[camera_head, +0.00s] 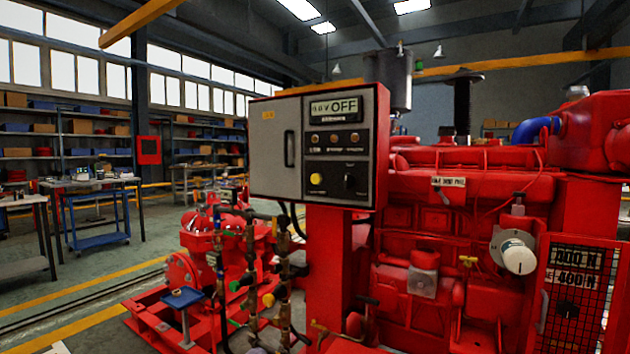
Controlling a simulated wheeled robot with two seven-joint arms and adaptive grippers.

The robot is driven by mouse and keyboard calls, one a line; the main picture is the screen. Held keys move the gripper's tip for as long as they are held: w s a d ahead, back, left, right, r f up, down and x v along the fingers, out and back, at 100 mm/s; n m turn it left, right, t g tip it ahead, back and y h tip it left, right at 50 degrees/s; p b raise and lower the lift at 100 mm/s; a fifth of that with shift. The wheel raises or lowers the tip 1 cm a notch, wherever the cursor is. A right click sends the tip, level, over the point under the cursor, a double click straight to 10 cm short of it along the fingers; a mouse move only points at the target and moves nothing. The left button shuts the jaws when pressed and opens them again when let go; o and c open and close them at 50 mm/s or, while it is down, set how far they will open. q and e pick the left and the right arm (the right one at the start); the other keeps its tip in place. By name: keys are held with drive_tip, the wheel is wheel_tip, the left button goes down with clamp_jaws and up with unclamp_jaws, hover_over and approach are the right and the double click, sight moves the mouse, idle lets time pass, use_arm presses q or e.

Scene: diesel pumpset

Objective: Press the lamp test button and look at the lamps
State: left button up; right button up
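The control cabinet (270,165) has a red frame and a grey door, and stands on a red post near the middle of the view. A yellow round button (316,179) sits at the panel's lower left, next to a black rotary knob (349,181). Their labels are too small to read. Neither of my grippers is in view.
The red diesel engine (465,215) fills the right side, with a white round filter (517,254) and a mesh guard (577,295). A red pump (205,240) and pipework stand lower left of the cabinet. Workbenches (95,190) stand at left beyond open floor.

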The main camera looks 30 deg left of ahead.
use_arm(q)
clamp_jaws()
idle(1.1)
